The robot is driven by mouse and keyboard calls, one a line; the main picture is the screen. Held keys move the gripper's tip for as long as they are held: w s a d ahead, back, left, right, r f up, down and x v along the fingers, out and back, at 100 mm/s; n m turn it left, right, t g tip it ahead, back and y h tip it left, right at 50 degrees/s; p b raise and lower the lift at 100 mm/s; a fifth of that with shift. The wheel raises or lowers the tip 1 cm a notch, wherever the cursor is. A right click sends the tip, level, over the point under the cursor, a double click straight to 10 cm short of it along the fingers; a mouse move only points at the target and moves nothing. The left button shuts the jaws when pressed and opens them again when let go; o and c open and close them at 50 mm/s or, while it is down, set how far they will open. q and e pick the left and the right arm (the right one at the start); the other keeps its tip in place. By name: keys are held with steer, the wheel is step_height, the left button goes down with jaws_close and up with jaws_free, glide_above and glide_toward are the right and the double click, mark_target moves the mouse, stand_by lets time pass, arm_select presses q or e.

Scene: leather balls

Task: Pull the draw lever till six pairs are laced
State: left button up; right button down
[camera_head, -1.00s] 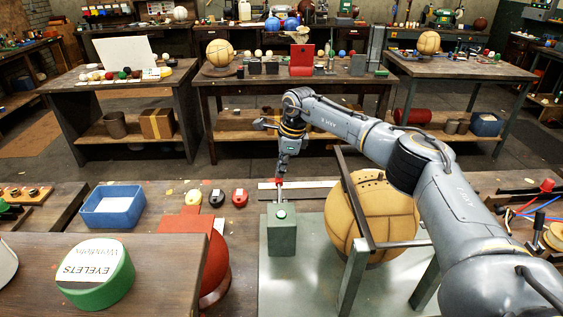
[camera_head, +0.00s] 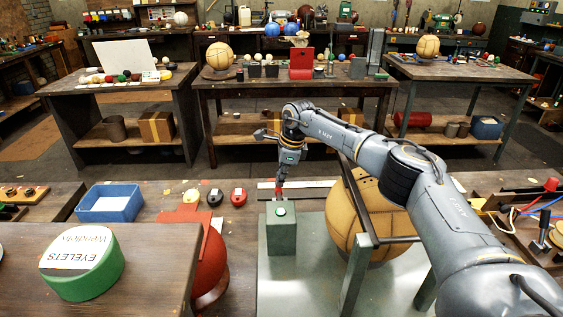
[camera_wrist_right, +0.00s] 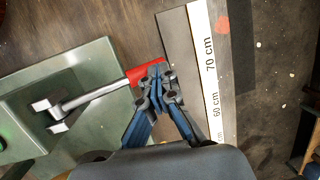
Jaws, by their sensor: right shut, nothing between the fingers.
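The draw lever shows in the right wrist view as a metal rod (camera_wrist_right: 92,97) with a red grip (camera_wrist_right: 143,73), on a grey-green metal base (camera_wrist_right: 70,60). My right gripper (camera_wrist_right: 158,78) is shut and empty, its fingertips at the end of the red grip; I cannot tell whether they touch it. In the head view, my right gripper (camera_head: 280,192) is above the back of a green box (camera_head: 281,236) with a green button on top, and mostly covers the lever. A tan leather ball (camera_head: 350,222) sits behind a dark metal frame to the right. My left gripper is out of view.
A ruler strip (camera_wrist_right: 207,75) lies beside the lever. On the bench are a blue tray (camera_head: 110,207), a green eyelets tin (camera_head: 82,262) and a red ball (camera_head: 208,262) on the left. Cables and a red-topped part (camera_head: 551,185) are at the right.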

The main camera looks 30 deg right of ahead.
steer(key=shift+s+f, duration=0.2)
steer(key=shift+f, duration=0.1)
steer(key=v, duration=1.2)
steer(key=shift+w+r, duration=0.2)
steer(key=shift+r, duration=0.15)
steer(key=shift+f, duration=0.15)
